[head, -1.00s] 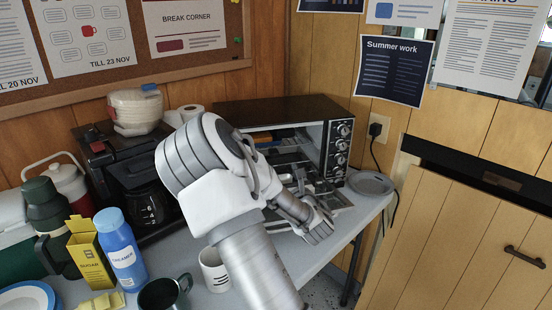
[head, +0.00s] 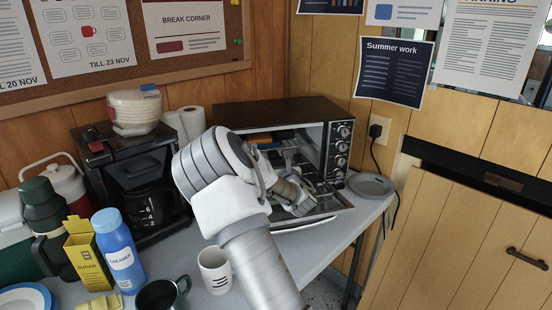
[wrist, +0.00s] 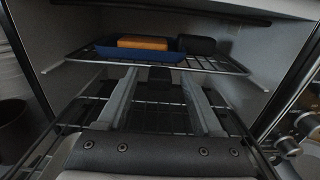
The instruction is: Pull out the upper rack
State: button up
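The toaster oven (head: 275,107) stands on the table with its door (head: 325,207) folded down. In the wrist view the upper rack (wrist: 215,63) is a wire grid inside the oven. On it lie a blue tray (wrist: 115,52) with an orange-yellow block (wrist: 143,42) and a dark object (wrist: 197,46). My gripper (wrist: 158,78) is open and empty, its two fingers apart, pointing into the oven. The fingertips are at the front edge of the upper rack; I cannot tell whether they touch it. In the head view my arm partly hides the opening and my gripper (head: 290,180).
A lower wire rack (wrist: 150,115) lies beneath the fingers. The oven's knobs (head: 342,148) are right of the opening, with a grey plate (head: 370,186) beyond. A coffee maker (head: 130,170), a white mug (head: 214,268) and a blue creamer bottle (head: 118,250) stand left of my arm.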

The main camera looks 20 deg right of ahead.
grip_shut()
dwell(1.3)
